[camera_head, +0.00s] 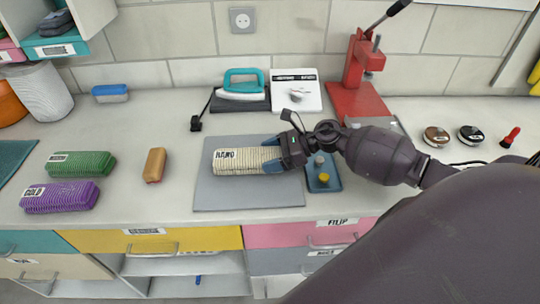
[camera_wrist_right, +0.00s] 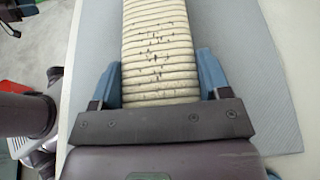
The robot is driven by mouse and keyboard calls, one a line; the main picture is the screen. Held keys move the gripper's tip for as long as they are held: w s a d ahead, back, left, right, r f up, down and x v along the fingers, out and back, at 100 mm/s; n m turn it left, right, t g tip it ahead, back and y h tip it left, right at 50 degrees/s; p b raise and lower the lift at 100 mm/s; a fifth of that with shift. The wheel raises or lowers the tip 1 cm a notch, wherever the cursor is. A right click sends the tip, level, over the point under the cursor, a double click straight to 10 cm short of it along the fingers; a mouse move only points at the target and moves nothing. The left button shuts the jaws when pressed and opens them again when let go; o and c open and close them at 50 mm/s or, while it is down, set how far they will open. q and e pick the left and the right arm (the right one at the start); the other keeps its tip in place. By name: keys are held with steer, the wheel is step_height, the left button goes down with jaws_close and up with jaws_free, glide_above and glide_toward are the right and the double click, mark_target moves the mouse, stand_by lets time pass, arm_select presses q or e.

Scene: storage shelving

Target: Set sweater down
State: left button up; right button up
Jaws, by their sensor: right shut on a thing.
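The cream ribbed sweater (camera_head: 240,161), folded into a long block with a dark printed label, is over the grey mat (camera_head: 220,195) on the counter. My right gripper (camera_head: 274,160) is shut on its right end. In the right wrist view the sweater (camera_wrist_right: 157,45) sits between the two blue fingers of the right gripper (camera_wrist_right: 161,85), with the grey mat (camera_wrist_right: 265,75) beneath. I cannot tell whether its underside touches the mat. My left gripper is not in view.
A green folded item (camera_head: 82,164), a purple one (camera_head: 60,196) and a brown brush (camera_head: 155,165) lie to the left. A small blue tray (camera_head: 322,185) is right of the mat. A teal iron (camera_head: 243,84), white scale (camera_head: 296,92) and red press (camera_head: 357,90) stand behind.

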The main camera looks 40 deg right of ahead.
steer(key=o, duration=1.1)
steer(key=shift+c, duration=0.2)
steer(key=shift+r, duration=0.1)
steer(key=shift+s+d, duration=0.15)
steer(key=shift+d, duration=0.1)
steer(key=b+v, duration=0.1)
steer(key=v, duration=1)
steer(key=shift+d+r, duration=0.1)
steer(key=shift+r, duration=0.1)
steer(key=shift+s, duration=0.1)
